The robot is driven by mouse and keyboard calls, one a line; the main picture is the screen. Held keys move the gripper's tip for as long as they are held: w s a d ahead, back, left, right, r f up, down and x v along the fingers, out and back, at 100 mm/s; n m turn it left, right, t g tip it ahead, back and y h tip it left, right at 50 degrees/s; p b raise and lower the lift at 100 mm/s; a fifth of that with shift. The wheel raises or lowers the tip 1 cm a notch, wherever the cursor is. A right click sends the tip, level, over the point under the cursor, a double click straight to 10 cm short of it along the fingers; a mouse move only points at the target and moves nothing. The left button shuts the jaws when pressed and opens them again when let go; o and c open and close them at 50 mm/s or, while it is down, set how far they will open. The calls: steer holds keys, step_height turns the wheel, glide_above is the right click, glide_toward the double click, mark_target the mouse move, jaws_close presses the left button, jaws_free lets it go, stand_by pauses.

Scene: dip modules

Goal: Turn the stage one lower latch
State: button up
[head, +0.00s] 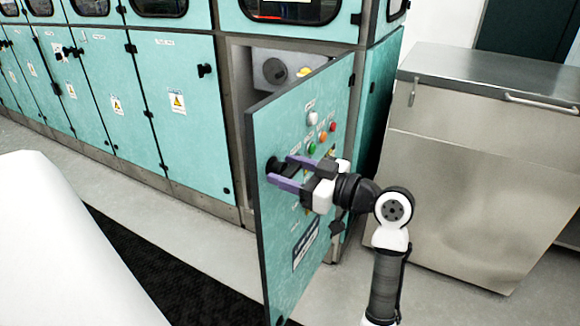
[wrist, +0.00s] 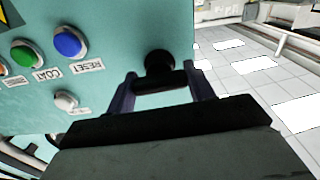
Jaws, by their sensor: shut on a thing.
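A teal cabinet door (head: 285,115) stands swung open, with a black latch (head: 272,164) near its free edge. In the wrist view the latch (wrist: 159,63) has a round base and a dark crossbar handle, which lies nearly level in the picture. My gripper (head: 281,171) is shut on this latch. In the wrist view my gripper (wrist: 160,82) has one purple-grey finger at each end of the handle. I cannot read a stage label by the latch. The far side of the handle is partly hidden by the fingers in the head view.
The door carries several buttons, including a blue one (wrist: 70,41) marked RESET and a green one (wrist: 26,55). The open compartment holds a grey box (head: 268,72) with a knob. A steel cabinet (head: 470,170) stands to the right. More teal doors (head: 180,110) line the left.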

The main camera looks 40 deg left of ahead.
steer(key=shift+m, duration=0.4)
steer(key=o, duration=1)
steer(key=b+v, duration=0.2)
steer(key=v, duration=1.2)
steer(key=shift+s, duration=0.1)
steer(key=shift+a, duration=0.1)
